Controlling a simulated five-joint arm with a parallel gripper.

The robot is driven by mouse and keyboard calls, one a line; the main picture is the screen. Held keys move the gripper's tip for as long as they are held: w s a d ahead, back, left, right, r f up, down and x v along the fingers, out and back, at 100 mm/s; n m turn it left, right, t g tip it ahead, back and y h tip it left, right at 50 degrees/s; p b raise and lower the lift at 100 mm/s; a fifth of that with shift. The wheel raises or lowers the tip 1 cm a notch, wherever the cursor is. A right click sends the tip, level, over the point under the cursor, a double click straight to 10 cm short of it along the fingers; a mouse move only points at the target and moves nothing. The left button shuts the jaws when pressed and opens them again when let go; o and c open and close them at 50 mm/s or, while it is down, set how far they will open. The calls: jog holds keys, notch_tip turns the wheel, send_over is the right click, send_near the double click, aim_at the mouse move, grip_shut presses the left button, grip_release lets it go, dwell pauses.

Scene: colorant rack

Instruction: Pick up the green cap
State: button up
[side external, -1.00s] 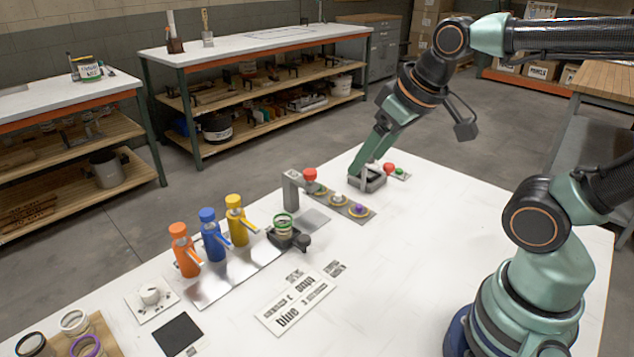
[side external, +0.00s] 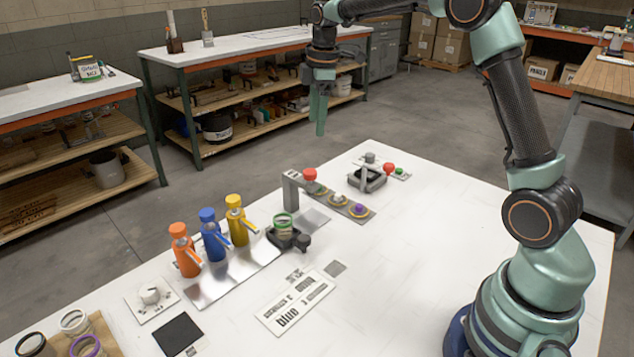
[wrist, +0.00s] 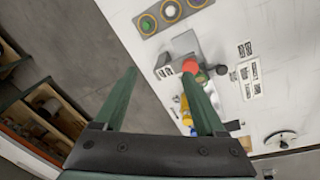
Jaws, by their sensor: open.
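The green cap (side external: 322,190) sits in the first yellow-ringed seat of a grey strip (side external: 348,206), beside a white cap (side external: 338,199) and a purple cap (side external: 359,210). In the wrist view the strip lies at the top, with the green cap (wrist: 148,23) at its left end, small and dim. My gripper (side external: 319,130) is raised above and behind the table's far edge, fingers pointing down, well apart from the caps.
A grey press with a red knob (side external: 310,174) stands at the strip's near end. A green-banded jar (side external: 284,224) and orange, blue and yellow bottles (side external: 237,222) stand left of it. A dark tray (side external: 367,180) and red and green buttons (side external: 393,169) are behind. The right tabletop is clear.

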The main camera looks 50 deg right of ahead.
jog(key=w+d+f+n, duration=0.1)
jog(key=d+f, duration=0.1)
jog(key=f, duration=0.5)
jog(key=w+d+f+n+g, duration=0.1)
jog(key=w+f+n, duration=0.1)
jog(key=f, duration=0.5)
jog(key=w+d+f+n, duration=0.1)
jog(key=d+f, duration=0.1)
jog(key=f, duration=0.6)
jog(key=shift+w+d+f+n+g, duration=0.1)
jog(key=shift+w+d+n+g, duration=0.2)
jog(key=shift+d, duration=0.05)
jog(key=c, duration=1.1)
